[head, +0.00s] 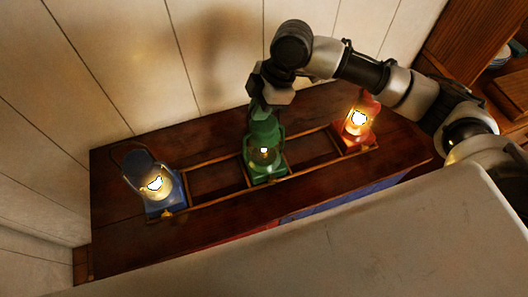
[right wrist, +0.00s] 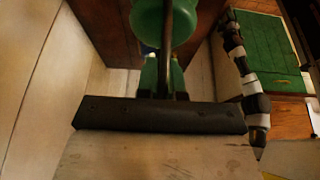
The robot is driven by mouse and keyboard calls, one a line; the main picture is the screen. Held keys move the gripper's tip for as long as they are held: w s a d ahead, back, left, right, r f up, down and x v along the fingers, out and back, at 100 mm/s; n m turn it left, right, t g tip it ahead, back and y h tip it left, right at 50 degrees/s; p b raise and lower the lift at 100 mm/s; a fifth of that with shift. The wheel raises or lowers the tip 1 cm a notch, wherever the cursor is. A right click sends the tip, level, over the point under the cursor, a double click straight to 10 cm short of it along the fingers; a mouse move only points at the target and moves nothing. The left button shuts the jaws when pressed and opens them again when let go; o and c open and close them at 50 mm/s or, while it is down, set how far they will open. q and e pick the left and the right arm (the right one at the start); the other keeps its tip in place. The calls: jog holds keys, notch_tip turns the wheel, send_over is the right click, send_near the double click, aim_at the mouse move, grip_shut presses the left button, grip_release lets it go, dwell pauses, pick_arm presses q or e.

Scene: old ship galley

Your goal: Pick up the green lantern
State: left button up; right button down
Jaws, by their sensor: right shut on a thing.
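My right gripper (head: 265,108) reaches down from above and is shut on the top of the green lantern. In the right wrist view, the lantern's green body (right wrist: 150,22) shows at the top edge, beyond the fingers (right wrist: 163,80). I cannot tell whether its base touches the rack. My left gripper is not in view.
A lit blue lantern (head: 150,182) stands at the rack's left end and a lit red lantern (head: 359,122) at its right end. The plank wall (head: 120,60) rises close behind the chest (head: 115,218). A pale surface (head: 330,255) fills the front.

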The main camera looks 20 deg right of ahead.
jog(key=shift+r, duration=0.15)
dwell(0.6)
jog(key=shift+w+r+b, duration=0.1)
jog(key=shift+r+b, duration=0.55)
jog(key=shift+r, duration=1.35)
jog(key=d+r+b, duration=0.2)
jog(key=d+r, duration=0.5)
jog(key=d, duration=0.4)
jog(key=shift+d+b, duration=0.35)
jog(key=shift+b, duration=0.05)
jog(key=shift+f, duration=0.1)
